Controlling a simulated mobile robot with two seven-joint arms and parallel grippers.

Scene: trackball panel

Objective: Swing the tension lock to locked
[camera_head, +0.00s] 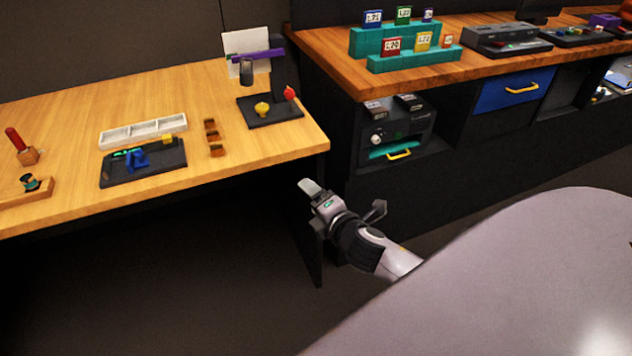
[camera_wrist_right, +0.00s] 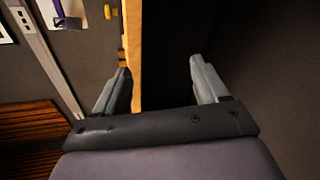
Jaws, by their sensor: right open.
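A black stand (camera_head: 270,112) sits near the right end of the wooden table, with an upright post, a purple bar (camera_head: 258,55), a white plate (camera_head: 246,42), a yellow knob (camera_head: 262,108) and a red ball (camera_head: 290,93). A flat black panel (camera_head: 160,168) with a blue piece (camera_head: 137,160) lies further left. I cannot tell which part is the tension lock or how it is set. My right gripper (camera_head: 316,200) is open and empty off the table's right end, apart from all of these.
The wooden table's edge (camera_wrist_right: 133,55) runs between my fingers in the wrist view. A white tray (camera_head: 143,132) and several small brown blocks (camera_head: 213,138) are on that table. A second counter (camera_head: 450,68) with teal card steps stands at the right, with a black cabinet (camera_head: 398,130) below.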

